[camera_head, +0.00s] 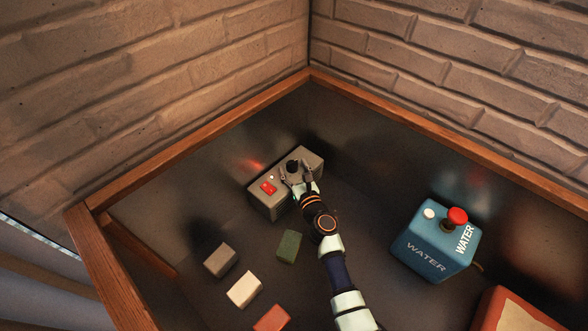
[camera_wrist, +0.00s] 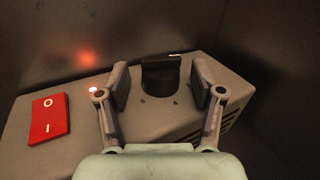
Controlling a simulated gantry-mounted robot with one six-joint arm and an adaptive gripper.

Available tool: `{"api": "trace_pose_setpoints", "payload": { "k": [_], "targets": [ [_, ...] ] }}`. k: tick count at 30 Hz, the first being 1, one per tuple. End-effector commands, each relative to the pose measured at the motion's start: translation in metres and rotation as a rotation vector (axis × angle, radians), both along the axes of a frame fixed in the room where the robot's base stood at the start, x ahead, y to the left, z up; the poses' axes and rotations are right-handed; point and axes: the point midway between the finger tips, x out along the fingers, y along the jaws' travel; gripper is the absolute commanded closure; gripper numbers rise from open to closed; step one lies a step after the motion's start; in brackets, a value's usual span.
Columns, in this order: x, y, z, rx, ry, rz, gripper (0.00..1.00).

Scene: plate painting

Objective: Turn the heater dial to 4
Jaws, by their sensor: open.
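The heater (camera_head: 268,207) is a grey-beige box near the back corner of the dark tray; it also fills the middle of the wrist view (camera_wrist: 165,118). Its black dial (camera_wrist: 160,74) stands on top, with a light mark near its upper right edge; the dial also shows in the head view (camera_head: 292,166). Small dark marks lie on the heater in front of the dial, too small to read. My gripper (camera_wrist: 160,88) is open, its fingers on either side of the dial with a gap at each side. In the head view my gripper (camera_head: 296,174) is over the heater.
A red rocker switch (camera_wrist: 50,117) and a lit white lamp (camera_wrist: 94,89) sit left of the dial. A blue water box (camera_head: 425,255) with a red button stands at right. Grey, white, green and red blocks lie in front of the heater. Wooden edges and brick walls stand behind.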

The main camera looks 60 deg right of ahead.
Motion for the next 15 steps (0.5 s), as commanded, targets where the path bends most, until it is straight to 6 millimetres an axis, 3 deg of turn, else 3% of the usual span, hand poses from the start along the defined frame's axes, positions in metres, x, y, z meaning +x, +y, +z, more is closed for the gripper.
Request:
{"api": "trace_pose_setpoints", "payload": {
  "k": [8, 15],
  "targets": [
    [-0.01, 0.009, 0.0, -0.001, 0.0, 0.001, 0.33],
    [-0.047, 0.043, -0.002, 0.0, 0.003, -0.001, 0.33]
  ]
}}
